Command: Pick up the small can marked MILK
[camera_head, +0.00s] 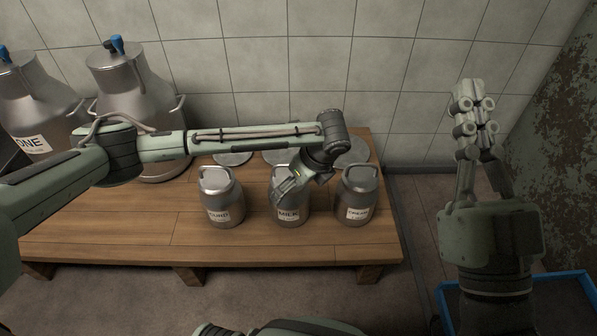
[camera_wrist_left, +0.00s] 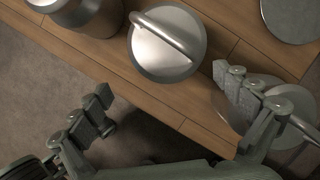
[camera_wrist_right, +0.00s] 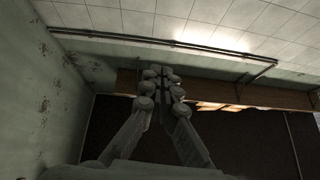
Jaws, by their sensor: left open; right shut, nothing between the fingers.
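The small metal can marked MILK (camera_head: 289,214) stands upright on a wooden platform, in the middle of a row of three small cans. My left gripper (camera_head: 284,194) is over its top in the head view and hides part of its lid. In the left wrist view the gripper (camera_wrist_left: 170,104) is open and empty. A can lid with a bar handle (camera_wrist_left: 167,45), apparently the MILK can's, lies ahead of the gap between the fingers. My right gripper (camera_head: 473,97) is raised at the right, shut and empty; it also shows in the right wrist view (camera_wrist_right: 161,80).
A can (camera_head: 221,204), its label partly legible, stands left of MILK, and one marked CREAM (camera_head: 356,200) stands right. Flat round metal discs (camera_head: 233,158) lie behind them. Large metal cans (camera_head: 130,75) stand at the left. A blue-edged container (camera_head: 575,276) is at lower right.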

